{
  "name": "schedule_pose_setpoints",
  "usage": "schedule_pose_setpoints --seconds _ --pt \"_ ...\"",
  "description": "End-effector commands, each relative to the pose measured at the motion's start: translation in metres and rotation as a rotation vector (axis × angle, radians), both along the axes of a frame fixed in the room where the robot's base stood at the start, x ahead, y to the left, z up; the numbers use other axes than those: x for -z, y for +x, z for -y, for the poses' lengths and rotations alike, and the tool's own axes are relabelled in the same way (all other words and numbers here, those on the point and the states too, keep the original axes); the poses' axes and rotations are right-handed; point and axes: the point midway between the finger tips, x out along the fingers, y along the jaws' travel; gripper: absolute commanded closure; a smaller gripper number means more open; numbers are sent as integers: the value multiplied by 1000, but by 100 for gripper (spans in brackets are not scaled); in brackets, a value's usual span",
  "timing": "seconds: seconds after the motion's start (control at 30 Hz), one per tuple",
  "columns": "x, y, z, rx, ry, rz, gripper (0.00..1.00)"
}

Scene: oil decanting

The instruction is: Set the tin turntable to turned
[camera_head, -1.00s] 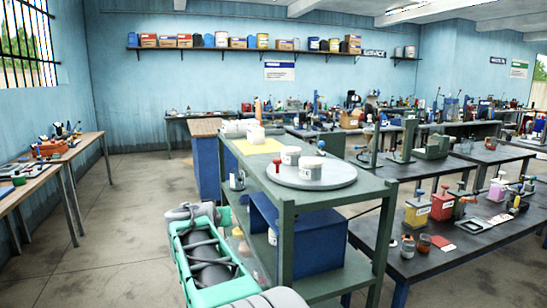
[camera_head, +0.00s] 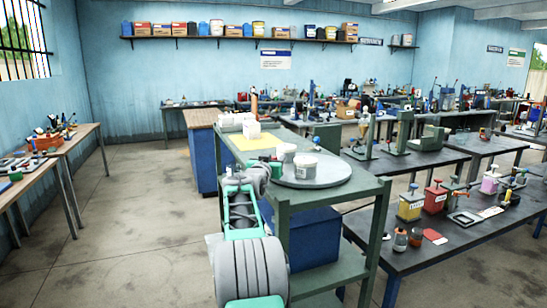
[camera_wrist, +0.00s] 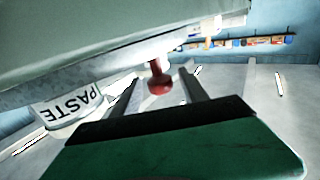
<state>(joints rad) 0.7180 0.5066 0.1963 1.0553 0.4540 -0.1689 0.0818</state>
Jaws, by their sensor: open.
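The turntable (camera_head: 335,172) is a round grey disc on top of the green cart. Two grey tins with white bands, a rear tin (camera_head: 287,152) and a front tin (camera_head: 306,166), stand on it. My gripper (camera_head: 274,163) is at the disc's left edge, beside the tins. In the wrist view the picture is tilted, and my open gripper (camera_wrist: 160,77) has a finger on each side of a red knob (camera_wrist: 159,82). The knob appears between the fingers with gaps on both sides. A tin labelled PASTE (camera_wrist: 68,112) is close by at the left. In the head view the knob is hidden.
The green cart (camera_head: 372,190) also bears a yellow sheet (camera_head: 243,142) and pale containers (camera_head: 236,121) behind the turntable. A dark bench (camera_head: 455,235) with several small tins and tools stands at the right. Open floor (camera_head: 130,210) lies at the left.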

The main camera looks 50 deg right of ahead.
Motion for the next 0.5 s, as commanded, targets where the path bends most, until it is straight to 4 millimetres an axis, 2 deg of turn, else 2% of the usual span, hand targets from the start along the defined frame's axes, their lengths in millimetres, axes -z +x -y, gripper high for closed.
schedule_pose_setpoints --seconds 0.1,0.5 --pt "0 0 0 0 0 0 50" --pt "0 0 0 0 0 0 82"
